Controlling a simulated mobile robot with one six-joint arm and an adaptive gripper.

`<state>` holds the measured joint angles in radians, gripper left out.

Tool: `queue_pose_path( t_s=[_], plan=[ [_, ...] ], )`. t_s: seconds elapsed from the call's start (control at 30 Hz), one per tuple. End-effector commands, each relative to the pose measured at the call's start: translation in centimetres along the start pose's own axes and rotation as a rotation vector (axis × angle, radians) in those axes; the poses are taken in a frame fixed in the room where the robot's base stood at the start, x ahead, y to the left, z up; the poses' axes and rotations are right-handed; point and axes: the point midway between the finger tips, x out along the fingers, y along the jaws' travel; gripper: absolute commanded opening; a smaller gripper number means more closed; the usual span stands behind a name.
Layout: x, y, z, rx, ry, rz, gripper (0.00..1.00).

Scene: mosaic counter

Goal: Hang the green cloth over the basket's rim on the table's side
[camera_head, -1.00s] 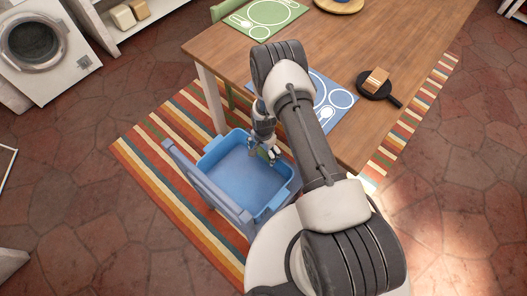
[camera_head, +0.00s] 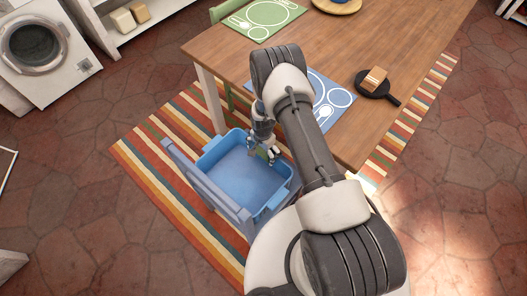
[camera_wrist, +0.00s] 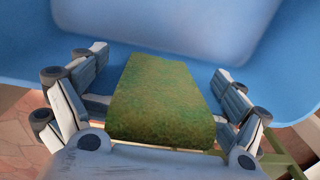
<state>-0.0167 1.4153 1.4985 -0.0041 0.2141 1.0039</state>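The blue basket (camera_head: 240,178) stands beside the table's near left corner, and its inside fills the upper part of the wrist view (camera_wrist: 200,35). The green cloth (camera_wrist: 160,95) is a mottled strip between my fingers, with a folded edge at its near end. Only a small bit of it shows in the head view (camera_head: 262,152). My gripper (camera_head: 267,154) is at the basket's table-side rim. In the wrist view my gripper (camera_wrist: 160,88) has its fingers apart on both sides of the cloth, with gaps. My gripper's body hides whether the cloth bears on the rim.
A blue-grey chair back (camera_head: 205,190) rises along the basket's left side. The wooden table (camera_head: 350,50) holds a blue placemat (camera_head: 335,100), a green placemat (camera_head: 265,18) and a black pan (camera_head: 375,88) with a brown block. A striped rug (camera_head: 165,160) lies underneath.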

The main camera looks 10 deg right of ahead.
Motion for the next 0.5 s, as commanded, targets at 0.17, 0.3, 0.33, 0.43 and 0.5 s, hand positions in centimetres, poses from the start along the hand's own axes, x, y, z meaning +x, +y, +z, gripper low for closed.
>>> queue_pose_path(
  t_s=[0.17,0.3,0.33,0.43,0.5],
  plan=[
    [1.7,1.1,1.0,0.000,-0.006,0.008,1.00],
    [-0.6,1.1,1.0,-0.001,-0.005,0.005,1.00],
    [-1.3,1.0,1.0,-0.001,-0.004,0.004,1.00],
    [-4.0,1.0,0.8,0.000,-0.001,-0.001,1.00],
    [-5.8,0.9,0.7,0.000,0.001,-0.004,1.00]
  ],
)
